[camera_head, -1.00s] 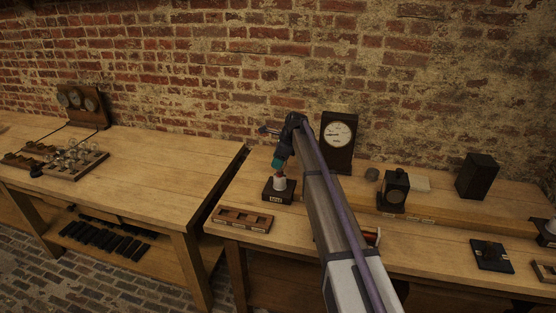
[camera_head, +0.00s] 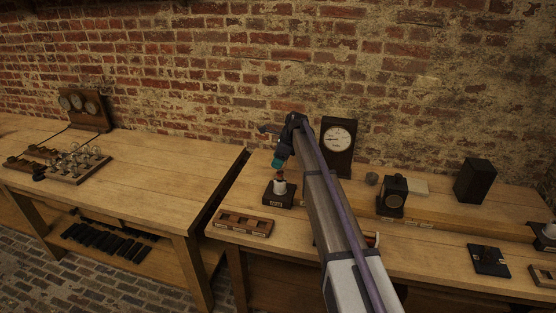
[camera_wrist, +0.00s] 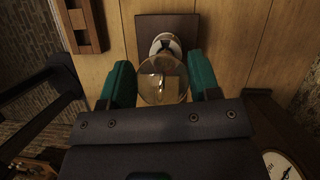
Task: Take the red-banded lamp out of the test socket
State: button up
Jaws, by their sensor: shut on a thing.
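My gripper (camera_head: 278,165), with teal fingers, is above the test socket at the left end of the right-hand bench. In the wrist view its fingers (camera_wrist: 160,68) are shut on a clear glass lamp (camera_wrist: 162,88), one on each side of the bulb. No red band can be made out on the lamp there. The test socket (camera_head: 279,191) is a white cup on a dark square base; it also shows in the wrist view (camera_wrist: 168,24), just beyond the bulb. The lamp's lower end is hidden there, so I cannot tell whether it still touches the socket.
A wooden tray with compartments (camera_head: 243,223) lies in front of the socket. A dial instrument (camera_head: 338,139) stands behind, near the brick wall. A rack of several bulbs (camera_head: 78,164) is on the left bench. A gap separates the benches.

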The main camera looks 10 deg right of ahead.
jog(key=shift+r+p, duration=2.6)
jog(key=shift+f, duration=0.1)
